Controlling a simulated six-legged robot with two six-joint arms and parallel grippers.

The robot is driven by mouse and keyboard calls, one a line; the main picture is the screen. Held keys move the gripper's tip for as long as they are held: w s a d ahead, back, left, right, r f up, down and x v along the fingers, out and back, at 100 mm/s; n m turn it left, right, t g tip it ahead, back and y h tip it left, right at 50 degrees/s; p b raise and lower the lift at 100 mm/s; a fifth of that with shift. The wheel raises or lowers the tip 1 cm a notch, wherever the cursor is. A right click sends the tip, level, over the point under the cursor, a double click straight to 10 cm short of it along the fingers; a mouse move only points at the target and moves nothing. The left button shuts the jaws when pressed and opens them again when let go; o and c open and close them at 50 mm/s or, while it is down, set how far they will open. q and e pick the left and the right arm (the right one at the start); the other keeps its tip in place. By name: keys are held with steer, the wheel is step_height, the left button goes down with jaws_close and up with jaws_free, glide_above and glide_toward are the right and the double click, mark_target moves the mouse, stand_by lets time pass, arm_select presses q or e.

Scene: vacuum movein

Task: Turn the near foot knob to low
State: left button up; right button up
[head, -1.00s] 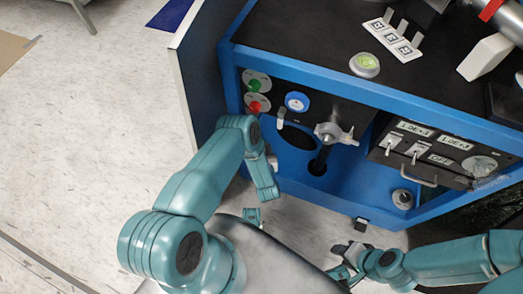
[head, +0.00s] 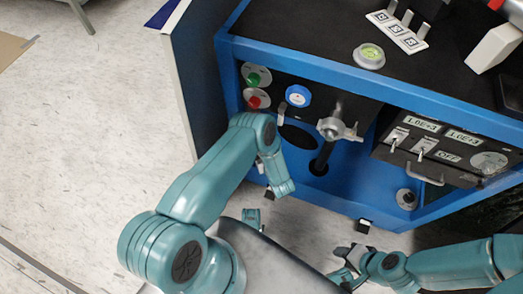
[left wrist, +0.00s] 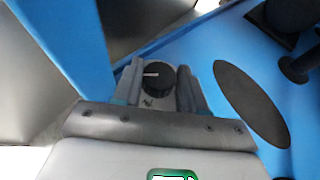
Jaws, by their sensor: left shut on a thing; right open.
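The near foot knob (left wrist: 162,80) is a round black knob with a white pointer line, which points left in the left wrist view. It sits on a small grey plate low on the blue cabinet (head: 345,180). My left gripper (left wrist: 160,92) is shut on it, one finger on each side. Marks by the knob are too small to read. In the head view my left forearm (head: 270,160) bends down at the cabinet's front left, and I cannot make out the knob there. My right gripper (head: 347,262) is open and empty over the floor at the bottom.
The cabinet front carries a green button (head: 253,79), a red button (head: 254,101), a blue-rimmed gauge (head: 298,95), a metal valve (head: 333,128) and a switch panel (head: 430,145). A round level (head: 369,55) lies on the black top.

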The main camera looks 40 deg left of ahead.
arm_select(q)
steer(key=shift+g, duration=0.3)
steer(key=o, duration=0.8)
steer(key=shift+d, duration=0.1)
steer(key=shift+s+d+r, duration=0.15)
steer(key=shift+d+r, duration=0.05)
steer(key=shift+d, duration=0.05)
steer(key=p+v, duration=0.4)
steer(key=v, duration=1.1)
steer(key=shift+s+d, duration=0.2)
steer(key=shift+s, duration=0.05)
